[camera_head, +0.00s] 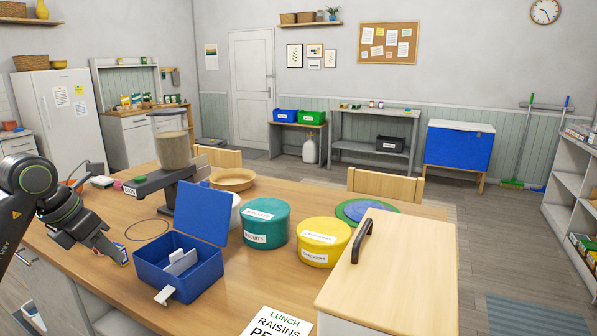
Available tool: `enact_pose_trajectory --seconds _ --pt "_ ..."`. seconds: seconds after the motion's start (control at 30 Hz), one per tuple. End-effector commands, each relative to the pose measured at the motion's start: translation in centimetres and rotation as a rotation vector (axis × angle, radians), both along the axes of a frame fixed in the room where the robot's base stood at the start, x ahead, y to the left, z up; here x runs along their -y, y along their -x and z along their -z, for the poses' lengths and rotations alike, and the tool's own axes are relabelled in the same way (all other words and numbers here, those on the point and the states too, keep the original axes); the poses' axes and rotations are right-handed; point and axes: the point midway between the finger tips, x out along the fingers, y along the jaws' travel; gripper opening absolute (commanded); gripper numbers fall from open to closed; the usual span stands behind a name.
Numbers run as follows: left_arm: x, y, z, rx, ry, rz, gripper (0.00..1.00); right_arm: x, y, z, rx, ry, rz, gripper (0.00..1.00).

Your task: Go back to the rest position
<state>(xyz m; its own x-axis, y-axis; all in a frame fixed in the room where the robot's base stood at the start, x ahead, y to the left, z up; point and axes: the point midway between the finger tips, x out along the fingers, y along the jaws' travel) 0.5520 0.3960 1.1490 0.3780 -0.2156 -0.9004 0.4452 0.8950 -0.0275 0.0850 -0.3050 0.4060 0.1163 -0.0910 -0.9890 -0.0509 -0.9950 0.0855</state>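My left gripper (122,257) reaches in from the left, over the front left of the wooden table. Its fingers point down and to the right, just left of an open blue box (196,274), apart from it as far as I can see. I cannot make out a gap between the fingers or anything held in them. The box has its lid (203,211) raised and white pieces (181,263) inside. My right gripper is not in view.
A dispenser with a clear hopper (172,150) stands behind the box. A teal tub (266,223), a yellow tub (323,241) and a light wooden-topped box with a dark handle (395,270) stand to the right. A printed sheet (276,323) lies at the front edge.

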Motion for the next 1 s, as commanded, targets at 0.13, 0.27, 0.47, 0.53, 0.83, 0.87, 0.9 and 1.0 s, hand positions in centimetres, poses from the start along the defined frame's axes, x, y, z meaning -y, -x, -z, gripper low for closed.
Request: enact_pose_trajectory --seconds 0.13,0.27,0.47,0.53,0.83,0.87,0.9,1.0 --pt "2.1 -0.5 1.1 0.037 0.074 0.047 0.33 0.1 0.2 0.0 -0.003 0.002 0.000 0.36" --pt "4.5 -0.9 1.9 0.079 0.161 0.091 0.33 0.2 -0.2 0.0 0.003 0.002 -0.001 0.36" --pt "8.9 -1.1 3.1 0.154 0.351 0.158 0.33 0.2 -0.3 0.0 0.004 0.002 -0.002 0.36" --pt "11.0 -0.9 3.4 0.187 0.455 0.182 0.33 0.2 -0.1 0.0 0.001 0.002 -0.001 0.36" --pt "18.3 1.4 1.7 0.338 1.081 0.146 0.33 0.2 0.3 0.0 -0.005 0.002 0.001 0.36" --pt "18.5 1.7 1.4 0.350 1.147 0.126 0.33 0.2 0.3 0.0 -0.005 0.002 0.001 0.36" --pt "18.7 1.9 1.0 0.365 1.235 0.093 0.33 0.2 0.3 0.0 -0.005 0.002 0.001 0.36" --pt "18.4 2.6 0.0 0.398 1.448 -0.010 0.33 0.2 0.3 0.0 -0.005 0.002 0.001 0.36"
